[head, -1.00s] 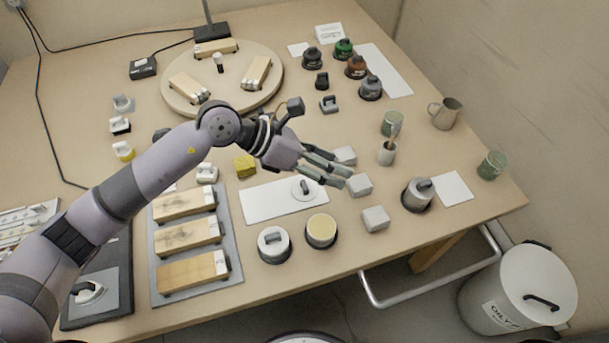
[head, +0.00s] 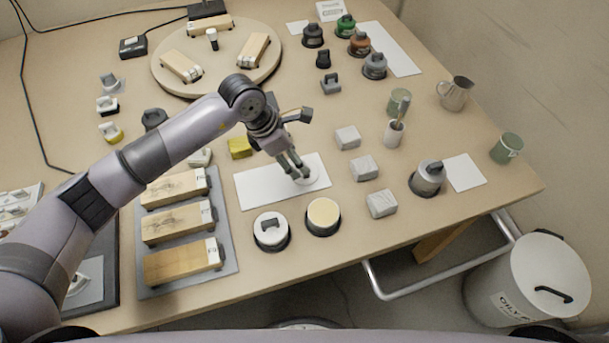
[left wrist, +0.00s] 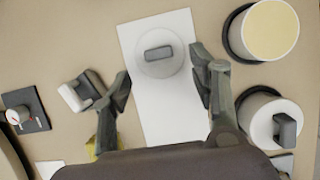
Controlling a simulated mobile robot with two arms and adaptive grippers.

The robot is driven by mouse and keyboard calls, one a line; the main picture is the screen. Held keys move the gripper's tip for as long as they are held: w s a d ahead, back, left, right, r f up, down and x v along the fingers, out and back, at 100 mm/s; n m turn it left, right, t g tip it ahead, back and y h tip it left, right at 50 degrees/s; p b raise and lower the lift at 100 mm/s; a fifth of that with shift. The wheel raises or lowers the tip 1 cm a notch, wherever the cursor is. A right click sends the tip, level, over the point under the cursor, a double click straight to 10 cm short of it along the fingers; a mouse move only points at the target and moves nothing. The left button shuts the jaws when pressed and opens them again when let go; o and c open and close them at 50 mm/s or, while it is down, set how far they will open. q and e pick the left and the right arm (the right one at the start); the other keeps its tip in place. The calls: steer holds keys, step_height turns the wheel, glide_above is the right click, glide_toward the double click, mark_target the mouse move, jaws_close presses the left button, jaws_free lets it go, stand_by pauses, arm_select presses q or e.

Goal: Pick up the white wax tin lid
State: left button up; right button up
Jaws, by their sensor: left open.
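The white wax tin lid (head: 313,180) lies flat on the white sheet (head: 258,187), partly hidden by my left gripper in the head view. In the left wrist view the lid (left wrist: 158,68) is a pale disc with a dark grey bar handle. My left gripper (head: 299,174) is open and points down over the lid. In the left wrist view its fingers (left wrist: 162,68) stand apart on either side of the lid, with nothing between them held. An open tin of cream wax (head: 323,214) stands to the lid's front right. My right gripper is not in view.
A white-lidded tin (head: 271,231) stands beside the open wax tin. Several grey blocks (head: 364,169) lie right of the sheet. A grey tray (head: 228,263) with wooden pieces lies to the left. A round turntable (head: 268,62) is at the back.

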arm_select(q)
steer(key=b+x, duration=0.3)
steer(key=x, duration=0.2)
steer(key=shift+w+d+f, duration=0.2)
steer(key=shift+f, duration=0.1)
steer(key=shift+r, duration=0.1)
steer(key=c, duration=0.9)
steer(key=shift+c, duration=0.2)
